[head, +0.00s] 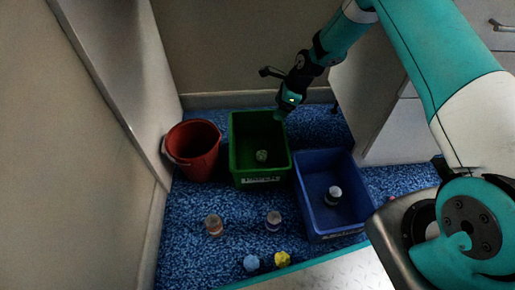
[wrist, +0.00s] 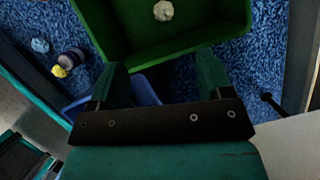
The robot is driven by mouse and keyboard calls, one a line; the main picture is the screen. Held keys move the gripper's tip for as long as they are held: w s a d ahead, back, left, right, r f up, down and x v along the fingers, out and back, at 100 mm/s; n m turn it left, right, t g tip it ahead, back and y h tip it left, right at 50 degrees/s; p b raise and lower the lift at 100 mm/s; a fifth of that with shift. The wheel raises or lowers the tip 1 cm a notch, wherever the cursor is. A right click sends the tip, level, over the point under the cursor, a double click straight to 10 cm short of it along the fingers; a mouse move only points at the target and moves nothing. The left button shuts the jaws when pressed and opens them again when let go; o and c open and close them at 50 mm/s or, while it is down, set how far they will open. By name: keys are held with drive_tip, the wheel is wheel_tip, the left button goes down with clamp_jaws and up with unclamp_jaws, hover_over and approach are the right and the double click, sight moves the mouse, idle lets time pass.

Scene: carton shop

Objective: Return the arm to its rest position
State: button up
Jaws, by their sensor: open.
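My arm reaches in from the upper right of the head view, bent downward. My gripper (head: 281,112) hangs over the back right edge of the green crate (head: 235,165). In the wrist view the two fingers of my gripper (wrist: 162,75) stand wide apart with nothing between them. The green crate (wrist: 97,22) lies beyond the fingertips there. A pale crumpled ball (head: 261,156) lies on the crate floor, and it also shows in the wrist view (wrist: 163,10).
A blue crate (head: 312,215) holding a dark jar with a pale lid (head: 333,195) stands at right. A red bucket (head: 193,150) stands at left. Two jars (head: 214,225) (head: 273,220) and blue (head: 251,263) and yellow (head: 282,258) crumpled pieces lie on the blue carpet. Cabinets (head: 380,110) stand behind my arm.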

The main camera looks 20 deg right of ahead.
drive_tip(key=shift+p+v, duration=0.3)
drive_tip(key=shift+v, duration=0.9)
